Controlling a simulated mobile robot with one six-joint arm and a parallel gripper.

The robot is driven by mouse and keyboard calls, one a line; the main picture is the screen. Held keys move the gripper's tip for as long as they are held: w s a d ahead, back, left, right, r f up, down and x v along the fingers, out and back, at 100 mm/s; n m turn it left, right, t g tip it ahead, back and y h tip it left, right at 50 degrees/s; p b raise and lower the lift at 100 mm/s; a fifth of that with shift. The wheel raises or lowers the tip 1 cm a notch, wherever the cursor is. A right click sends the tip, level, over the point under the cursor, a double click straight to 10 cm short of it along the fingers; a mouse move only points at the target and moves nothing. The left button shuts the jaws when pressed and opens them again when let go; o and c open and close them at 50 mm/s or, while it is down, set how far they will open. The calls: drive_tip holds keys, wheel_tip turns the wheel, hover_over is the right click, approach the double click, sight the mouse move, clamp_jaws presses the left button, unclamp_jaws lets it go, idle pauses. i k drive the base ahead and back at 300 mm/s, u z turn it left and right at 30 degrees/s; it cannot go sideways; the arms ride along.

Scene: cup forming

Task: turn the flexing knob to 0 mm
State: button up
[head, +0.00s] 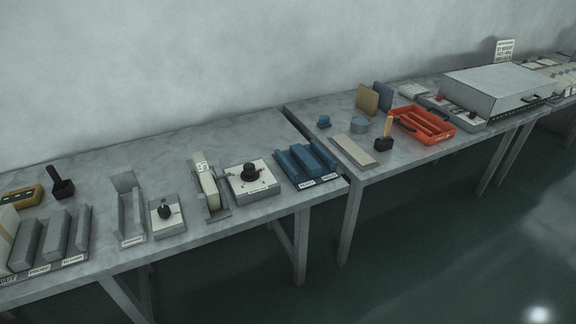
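Two knobs show on the near grey table. A black knob (165,211) sits on a small box with a white top plate (158,226). A larger round black knob (251,171) sits on a wider box with a white face (245,185), to the right of it. I cannot tell from any label which one is the flexing knob, and their scale marks are too small to read. My gripper is not in view.
Between the knob boxes stands a grey stand with a pale upright piece (208,186). An L-shaped grey holder (130,216) is left of the small box. A blue slotted block (305,163) is right of the larger box. An orange tray (424,123) lies on the far table.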

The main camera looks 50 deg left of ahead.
sight(250, 174)
drive_tip(key=z, duration=1)
drive_tip(key=k, duration=0.6)
drive_tip(key=u, duration=2.25)
